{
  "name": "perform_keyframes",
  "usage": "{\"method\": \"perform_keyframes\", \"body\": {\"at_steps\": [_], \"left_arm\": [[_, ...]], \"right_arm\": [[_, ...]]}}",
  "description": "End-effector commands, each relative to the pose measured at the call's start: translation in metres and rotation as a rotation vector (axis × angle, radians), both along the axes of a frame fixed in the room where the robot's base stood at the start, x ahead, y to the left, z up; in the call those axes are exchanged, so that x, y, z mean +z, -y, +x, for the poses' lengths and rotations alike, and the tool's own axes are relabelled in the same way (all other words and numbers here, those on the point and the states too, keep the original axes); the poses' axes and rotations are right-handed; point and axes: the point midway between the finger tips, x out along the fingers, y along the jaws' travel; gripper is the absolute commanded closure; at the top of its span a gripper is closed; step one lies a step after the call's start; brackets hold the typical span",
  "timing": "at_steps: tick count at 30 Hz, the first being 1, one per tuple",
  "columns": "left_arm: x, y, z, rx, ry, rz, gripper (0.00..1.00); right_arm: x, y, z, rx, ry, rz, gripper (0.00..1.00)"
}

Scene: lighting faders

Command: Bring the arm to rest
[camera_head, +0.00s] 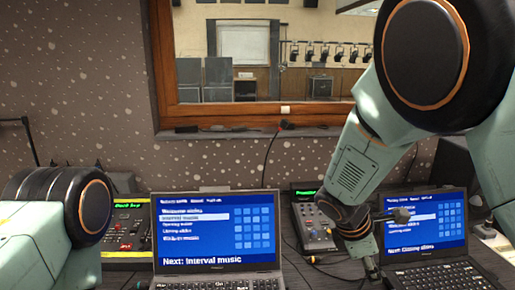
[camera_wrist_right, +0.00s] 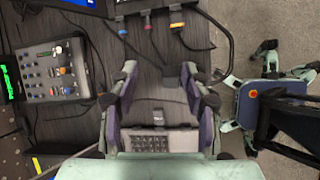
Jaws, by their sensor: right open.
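My right arm (camera_head: 352,165) reaches down from the upper right in the head view, in front of the right laptop (camera_head: 440,225). My right gripper (camera_head: 373,266) is low between the two laptops and partly hidden. In the right wrist view its two fingers (camera_wrist_right: 158,82) are spread apart, with nothing held between the tips. Dark desk surface shows between them. My left arm (camera_head: 60,215) shows only as a link at the lower left; its gripper is out of view.
A small control panel (camera_head: 313,222) stands between the laptops; a panel with knobs (camera_wrist_right: 50,72) lies left of the gripper in the wrist view. The left laptop (camera_head: 215,240) is open. Cables (camera_wrist_right: 205,48) cross the desk. A window (camera_head: 225,110) is behind.

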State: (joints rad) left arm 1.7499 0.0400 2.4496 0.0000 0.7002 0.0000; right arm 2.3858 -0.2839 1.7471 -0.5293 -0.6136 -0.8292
Motion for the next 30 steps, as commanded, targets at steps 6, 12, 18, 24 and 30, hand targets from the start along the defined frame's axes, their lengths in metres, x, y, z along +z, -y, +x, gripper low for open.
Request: {"method": "perform_keyframes", "body": {"at_steps": [6, 12, 18, 24, 30], "left_arm": [[-0.001, 0.0, 0.0, 0.0, -0.001, 0.0, 1.0], [-0.013, 0.0, 0.0, 0.0, 0.0, 0.0, 1.0], [-0.031, 0.0, 0.0, 0.0, 0.0, 0.0, 1.0], [-0.054, 0.0, 0.0, 0.0, -0.001, 0.0, 1.0], [-0.08, 0.0, 0.0, 0.0, -0.001, 0.0, 1.0]], "right_arm": [[-0.028, -0.022, 0.0, -0.144, 0.154, 0.197, 0.52], [-0.091, -0.041, -0.027, -0.414, 0.276, 0.456, 0.52], [-0.159, -0.046, -0.076, -0.744, 0.349, 0.65, 0.52], [-0.229, -0.036, -0.153, -1.102, 0.388, 0.729, 0.52], [-0.287, -0.017, -0.251, -1.367, 0.359, 0.653, 0.52]]}}
